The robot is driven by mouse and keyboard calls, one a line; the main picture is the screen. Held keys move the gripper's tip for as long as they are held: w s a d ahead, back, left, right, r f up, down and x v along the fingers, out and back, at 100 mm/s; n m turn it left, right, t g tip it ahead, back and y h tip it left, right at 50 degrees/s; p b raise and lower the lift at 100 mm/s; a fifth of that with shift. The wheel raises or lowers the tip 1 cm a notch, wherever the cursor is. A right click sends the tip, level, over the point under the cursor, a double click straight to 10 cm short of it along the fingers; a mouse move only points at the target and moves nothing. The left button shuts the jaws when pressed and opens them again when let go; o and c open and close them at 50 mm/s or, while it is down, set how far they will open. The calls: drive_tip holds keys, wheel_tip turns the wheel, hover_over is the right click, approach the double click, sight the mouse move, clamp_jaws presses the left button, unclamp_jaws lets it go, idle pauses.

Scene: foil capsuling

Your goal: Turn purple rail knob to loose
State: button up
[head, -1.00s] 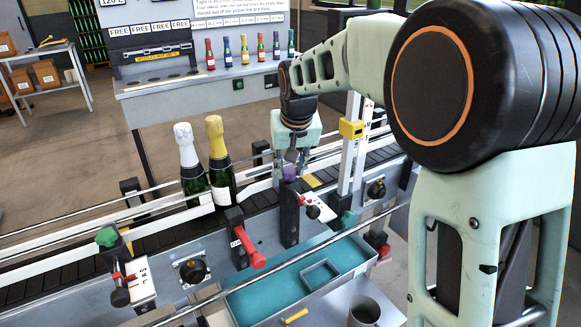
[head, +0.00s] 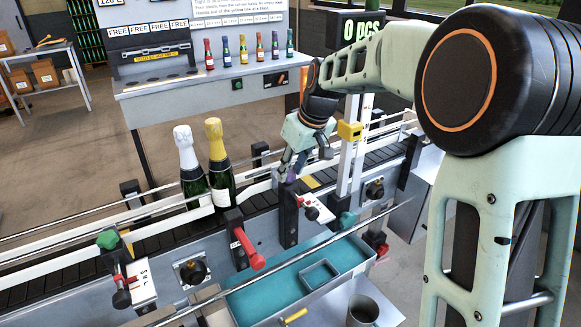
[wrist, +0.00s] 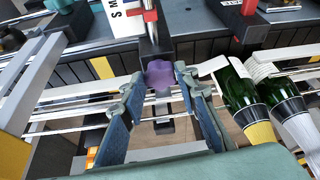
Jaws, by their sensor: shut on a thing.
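The purple rail knob (wrist: 158,74) sits on a dark post beside the conveyor. In the wrist view it lies between my two blue-padded fingertips, at their far end. My gripper (wrist: 159,82) is shut on the knob. In the head view, my gripper (head: 289,173) reaches down to the top of the post from the upper right, and its fingers mostly hide the knob. A small scale plate with a red pointer (head: 312,207) is just right of the post. The pointer's exact reading is too small to tell.
Two champagne bottles, one white-topped (head: 190,160) and one gold-topped (head: 220,165), stand on the conveyor left of my gripper. A red-handled clamp (head: 247,248), a green knob (head: 107,239) and a teal knob (head: 348,219) are nearby. A teal tray (head: 260,300) lies in front.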

drive_tip(key=n, duration=0.2)
drive_tip(key=n+g+p, duration=0.1)
drive_tip(key=n+y, duration=0.1)
drive_tip(key=n, duration=0.1)
drive_tip(key=shift+w+d+r+n+g+p, duration=0.1)
drive_tip(key=shift+w+d+n+g+p, duration=0.05)
drive_tip(key=shift+w+n+g+p, duration=0.2)
drive_tip(key=shift+n+g+y+p, duration=0.3)
drive_tip(key=shift+n+g+p, duration=0.55)
drive_tip(key=shift+n, duration=1)
drive_tip(key=shift+w, duration=0.1)
drive_tip(key=o, duration=1.1)
drive_tip(key=shift+o, duration=0.2)
drive_tip(key=v, duration=1.2)
